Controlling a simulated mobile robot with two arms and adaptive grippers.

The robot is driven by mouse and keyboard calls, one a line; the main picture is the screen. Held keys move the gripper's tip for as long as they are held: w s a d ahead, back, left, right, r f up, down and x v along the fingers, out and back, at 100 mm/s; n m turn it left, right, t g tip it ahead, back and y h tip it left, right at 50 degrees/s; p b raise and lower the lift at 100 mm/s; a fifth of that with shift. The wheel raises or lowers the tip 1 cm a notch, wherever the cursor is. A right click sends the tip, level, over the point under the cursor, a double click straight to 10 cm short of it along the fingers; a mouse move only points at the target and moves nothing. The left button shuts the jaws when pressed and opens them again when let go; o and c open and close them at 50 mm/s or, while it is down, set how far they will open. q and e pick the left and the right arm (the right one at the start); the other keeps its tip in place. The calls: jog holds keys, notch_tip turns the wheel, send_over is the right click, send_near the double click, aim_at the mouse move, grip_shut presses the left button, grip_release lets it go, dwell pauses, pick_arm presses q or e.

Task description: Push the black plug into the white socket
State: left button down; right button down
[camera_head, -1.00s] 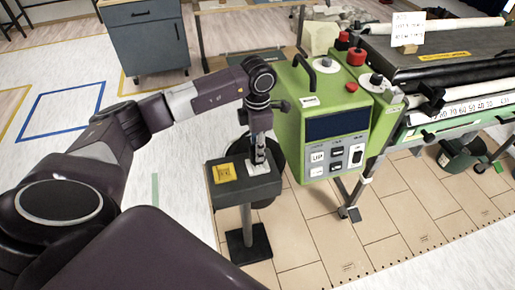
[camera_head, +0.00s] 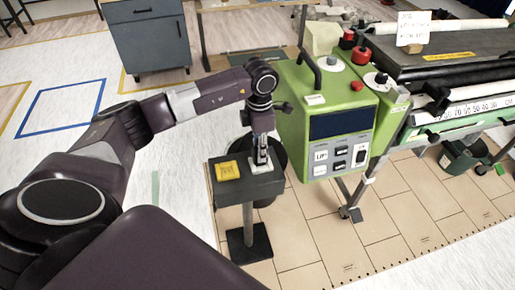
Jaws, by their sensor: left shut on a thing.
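The white socket (camera_head: 255,168) lies on top of a small dark stand (camera_head: 266,184), towards its back right. My left gripper (camera_head: 261,160) points straight down over the socket, its fingertips close to it. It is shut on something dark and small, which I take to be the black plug. The fingers mostly hide the plug, so I cannot tell whether it touches or sits in the socket. My right gripper is not in view.
The green machine (camera_head: 330,115) stands close on the right of my gripper. A grey cabinet (camera_head: 150,45) is behind. The floor around the stand's foot is clear.

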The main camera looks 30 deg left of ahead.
pick_arm(q)
jog(key=shift+s+a+f, duration=0.15)
jog(key=shift+a+f, duration=0.05)
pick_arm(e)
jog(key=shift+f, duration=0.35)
pick_arm(q)
jog(key=shift+w+d, duration=0.25)
jog(key=shift+d, duration=0.15)
dwell(1.1)
